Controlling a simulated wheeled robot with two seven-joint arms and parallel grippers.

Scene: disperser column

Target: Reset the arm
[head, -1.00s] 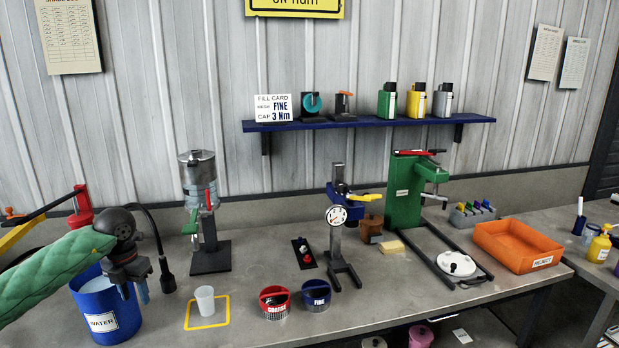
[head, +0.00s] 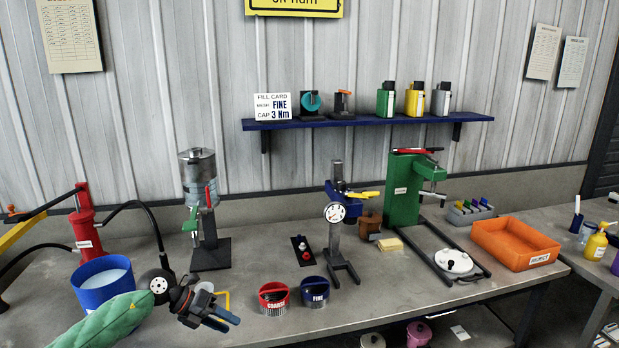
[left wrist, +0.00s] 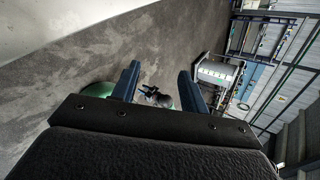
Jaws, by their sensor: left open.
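My green left arm comes in from the bottom left. The white cup seen earlier does not show; the gripper covers most of the yellow square (head: 222,296). My right gripper does not show.
The red coarse cap (head: 274,299) and blue fine cap (head: 314,292) stand just right of the gripper. Behind are the dispenser column (head: 205,215), gauge press (head: 338,235) and green press (head: 403,190). An orange reject tray (head: 515,245) sits at right.

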